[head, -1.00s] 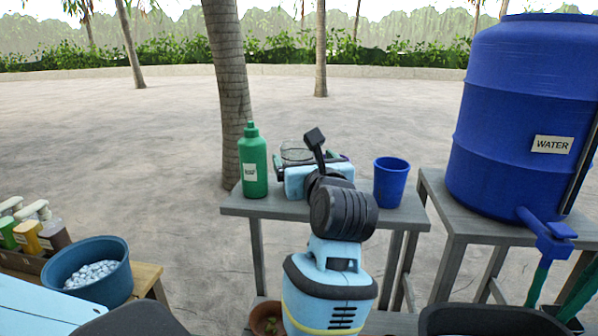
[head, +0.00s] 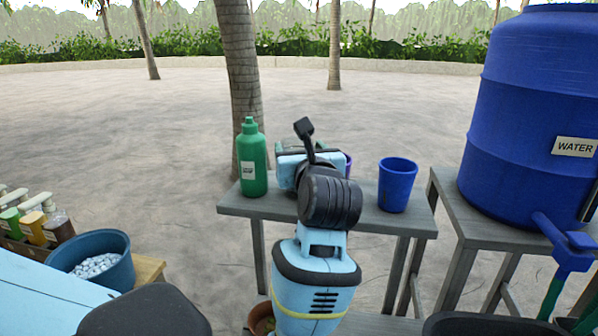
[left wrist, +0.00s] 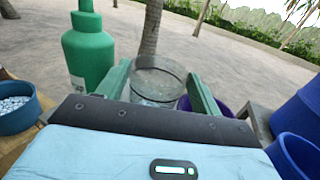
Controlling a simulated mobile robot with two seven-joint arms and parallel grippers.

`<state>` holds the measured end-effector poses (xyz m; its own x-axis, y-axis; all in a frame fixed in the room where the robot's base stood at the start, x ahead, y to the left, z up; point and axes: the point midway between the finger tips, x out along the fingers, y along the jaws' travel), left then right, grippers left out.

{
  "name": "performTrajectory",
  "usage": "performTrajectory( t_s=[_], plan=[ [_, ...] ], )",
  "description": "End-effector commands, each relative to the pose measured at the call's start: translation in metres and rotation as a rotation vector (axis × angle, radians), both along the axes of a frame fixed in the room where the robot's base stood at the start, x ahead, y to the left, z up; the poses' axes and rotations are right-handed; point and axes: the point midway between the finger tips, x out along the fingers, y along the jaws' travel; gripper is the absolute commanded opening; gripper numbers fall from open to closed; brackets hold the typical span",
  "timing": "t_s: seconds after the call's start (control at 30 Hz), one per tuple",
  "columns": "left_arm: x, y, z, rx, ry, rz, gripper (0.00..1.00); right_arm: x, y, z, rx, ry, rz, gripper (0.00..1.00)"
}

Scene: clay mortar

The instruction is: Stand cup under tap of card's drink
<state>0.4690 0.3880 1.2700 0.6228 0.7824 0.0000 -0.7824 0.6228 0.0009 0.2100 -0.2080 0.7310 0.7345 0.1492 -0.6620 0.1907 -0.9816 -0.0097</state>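A clear glass cup (left wrist: 157,82) stands between the green fingers of my left gripper (left wrist: 160,80). The fingers are spread on either side of it; whether they touch it is unclear. In the head view my left gripper (head: 300,150) is over the grey table, and its arm hides the clear cup. A purple cup (left wrist: 207,104) is just beyond the right finger and shows partly in the head view (head: 348,165). A blue cup (head: 397,185) stands upright at the table's right. The blue barrel (head: 525,110) labelled WATER has a blue tap (head: 572,248). No card is visible.
A green bottle (head: 252,160) stands at the left of the grey table (head: 410,222), close to my left gripper. A blue tub of white pebbles (head: 118,250) and several small bottles (head: 35,225) are at far left. The barrel stands on a separate grey stand (head: 450,205).

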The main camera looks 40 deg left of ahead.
Motion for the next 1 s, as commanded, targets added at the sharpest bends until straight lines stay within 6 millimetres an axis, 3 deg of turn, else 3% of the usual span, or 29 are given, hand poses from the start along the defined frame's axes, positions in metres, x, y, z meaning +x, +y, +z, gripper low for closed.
performTrajectory(
  t_s=[0.03,0.33,0.73,1.0],
  plan=[
    [0.000,0.000,0.000,0.000,0.000,0.000,0.59,0.000,0.000,0.000,0.000,-0.001,0.000,0.45],
    [0.000,0.000,0.001,0.000,-0.001,0.000,0.20,0.004,0.000,0.002,0.000,-0.007,0.000,0.45],
    [0.000,0.000,0.008,-0.001,-0.003,0.000,0.20,0.003,0.000,0.001,0.000,-0.006,0.000,0.45],
    [0.000,0.000,0.039,-0.002,-0.006,0.000,0.20,0.002,0.000,0.000,0.000,-0.002,0.000,0.45]
  ],
)
